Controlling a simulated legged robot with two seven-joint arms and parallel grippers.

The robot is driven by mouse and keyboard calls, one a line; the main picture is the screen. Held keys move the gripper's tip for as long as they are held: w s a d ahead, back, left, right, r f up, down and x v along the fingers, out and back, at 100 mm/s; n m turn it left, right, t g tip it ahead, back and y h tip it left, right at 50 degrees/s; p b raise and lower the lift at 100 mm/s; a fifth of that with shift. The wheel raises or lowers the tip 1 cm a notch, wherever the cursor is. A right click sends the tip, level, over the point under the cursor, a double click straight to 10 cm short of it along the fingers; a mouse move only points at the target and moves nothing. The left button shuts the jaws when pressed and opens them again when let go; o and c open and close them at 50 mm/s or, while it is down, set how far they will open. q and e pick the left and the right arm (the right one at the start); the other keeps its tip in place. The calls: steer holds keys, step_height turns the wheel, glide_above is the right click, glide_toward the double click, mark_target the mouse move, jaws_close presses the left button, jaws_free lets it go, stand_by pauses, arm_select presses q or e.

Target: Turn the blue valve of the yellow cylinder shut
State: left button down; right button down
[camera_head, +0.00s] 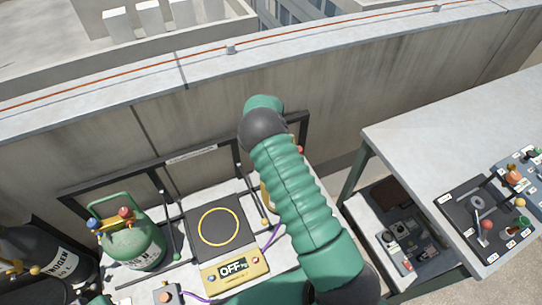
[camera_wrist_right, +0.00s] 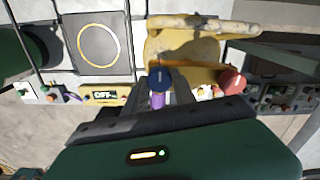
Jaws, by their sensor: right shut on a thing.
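The yellow cylinder (camera_wrist_right: 190,48) lies at the top middle of the right wrist view, with a worn yellow handle ring. Its blue valve (camera_wrist_right: 160,76) faces the camera, between the dark fingers of my right gripper (camera_wrist_right: 162,88), which is shut on it. A red valve (camera_wrist_right: 232,82) sits to the right of the blue one, apart from the fingers. In the head view my green right arm covers most of the yellow cylinder, and only a thin yellow strip (camera_head: 265,196) shows. The right fingers are hidden there. My left gripper is not in view.
A green cylinder (camera_head: 135,245) with blue and red valves stands at left, beside a dark nitrogen cylinder (camera_head: 40,255). A black scale (camera_head: 203,210) with a yellow ring and a display (camera_head: 234,270) reading OFF lies between. A bench (camera_head: 440,130) with tools stands right. A parapet runs behind.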

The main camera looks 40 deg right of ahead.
steer(key=c, duration=1.3)
jaws_free()
steer(key=shift+d+r, duration=0.15)
steer(key=shift+d, duration=0.05)
steer(key=shift+o, duration=1.3)
steer(key=shift+s, duration=0.1)
steer(key=shift+a+r, duration=0.1)
steer(key=shift+r, duration=0.25)
step_height(320, 180, up, 16)
steer(key=b, duration=0.1)
steer(key=shift+b, duration=0.35)
